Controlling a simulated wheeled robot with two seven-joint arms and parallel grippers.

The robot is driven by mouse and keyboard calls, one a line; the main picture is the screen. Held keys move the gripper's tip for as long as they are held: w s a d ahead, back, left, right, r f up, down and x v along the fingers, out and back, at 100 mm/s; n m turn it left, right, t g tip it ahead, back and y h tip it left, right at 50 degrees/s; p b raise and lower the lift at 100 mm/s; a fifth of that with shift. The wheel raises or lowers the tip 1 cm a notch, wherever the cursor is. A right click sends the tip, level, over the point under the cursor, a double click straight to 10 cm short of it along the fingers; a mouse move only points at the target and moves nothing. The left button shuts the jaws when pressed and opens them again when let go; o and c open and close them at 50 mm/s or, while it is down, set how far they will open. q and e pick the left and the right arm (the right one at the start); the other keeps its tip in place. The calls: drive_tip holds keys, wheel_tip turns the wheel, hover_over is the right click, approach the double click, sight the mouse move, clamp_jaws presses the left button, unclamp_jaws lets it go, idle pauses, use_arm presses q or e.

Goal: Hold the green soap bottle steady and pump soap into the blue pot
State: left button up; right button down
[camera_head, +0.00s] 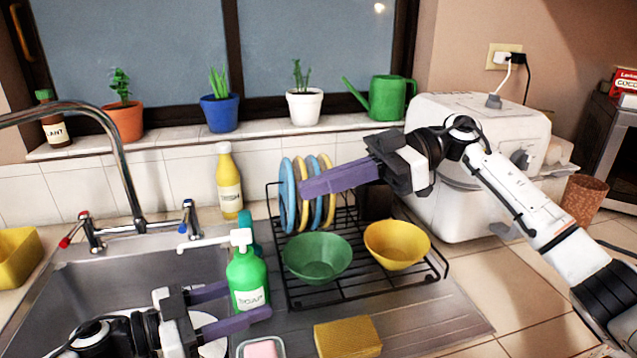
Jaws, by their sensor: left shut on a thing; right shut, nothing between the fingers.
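The green soap bottle (248,275) stands upright at the sink's right edge, its white pump head (241,237) on top with the nozzle pointing left. My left gripper (248,301) is shut around the bottle's body, one purple finger on each side. My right gripper (304,188) is shut and empty, held in the air in front of the plates, up and right of the pump head and apart from it. The blue pot (219,113) stands on the windowsill with a green plant in it, behind and well above the bottle.
A black dish rack (358,293) with upright plates, a green bowl (317,257) and a yellow bowl (397,245) stands right of the bottle. A yellow bottle (229,185) and the tap (125,170) stand behind the sink. A sponge (347,338) lies in front.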

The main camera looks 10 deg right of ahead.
use_arm(q)
drive_tip(key=o, duration=0.9)
drive_tip(key=shift+a, duration=0.1)
